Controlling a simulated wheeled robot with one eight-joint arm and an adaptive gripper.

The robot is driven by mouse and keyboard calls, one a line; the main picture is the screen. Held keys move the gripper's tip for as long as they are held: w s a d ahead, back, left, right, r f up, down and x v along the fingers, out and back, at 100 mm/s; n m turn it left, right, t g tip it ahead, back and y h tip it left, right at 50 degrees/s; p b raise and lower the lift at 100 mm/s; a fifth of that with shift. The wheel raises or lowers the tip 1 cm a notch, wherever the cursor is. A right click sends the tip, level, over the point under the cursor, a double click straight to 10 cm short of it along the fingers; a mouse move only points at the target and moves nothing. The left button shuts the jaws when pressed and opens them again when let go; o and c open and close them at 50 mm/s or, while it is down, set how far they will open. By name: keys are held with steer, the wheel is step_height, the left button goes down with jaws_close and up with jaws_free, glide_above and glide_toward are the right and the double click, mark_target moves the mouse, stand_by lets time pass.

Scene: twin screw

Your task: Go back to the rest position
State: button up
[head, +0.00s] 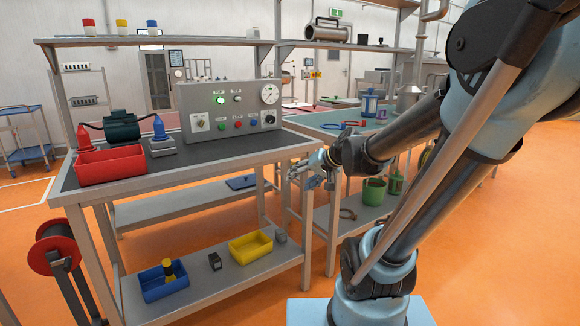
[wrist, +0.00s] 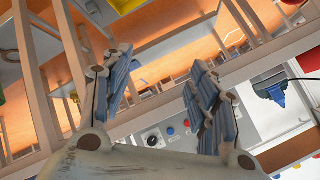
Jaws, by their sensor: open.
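My gripper (head: 312,172) hangs in the air at the right front corner of the workbench (head: 230,158), at about the height of its top. In the wrist view my gripper (wrist: 160,95) shows two ribbed blue-grey fingers spread wide apart, with nothing between them. It is open and empty. My arm reaches in from the right side of the head view and is bent at the elbow. The wrist view looks at the bench upside down, with the control panel (wrist: 165,125) beyond the fingers.
The bench carries a red bin (head: 110,166), a dark green motor (head: 121,127), a blue cone piece (head: 159,130) and a grey control panel (head: 228,108) with a lit green lamp. Its lower shelf holds a blue bin (head: 163,284) and a yellow bin (head: 250,247). A second bench (head: 330,127) stands behind my arm.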

steer(key=s+d+f+g+h, duration=0.2)
steer(key=s+d+f+h, duration=0.1)
steer(key=s+d+f, duration=0.2)
steer(key=s+d+f+g+h, duration=0.2)
steer(key=s+d+f+h, duration=0.2)
steer(key=s+d, duration=0.6)
steer(key=s+f, duration=0.1)
steer(key=s, duration=0.3)
steer(key=shift+f+g, duration=0.2)
steer(key=shift+g, duration=0.2)
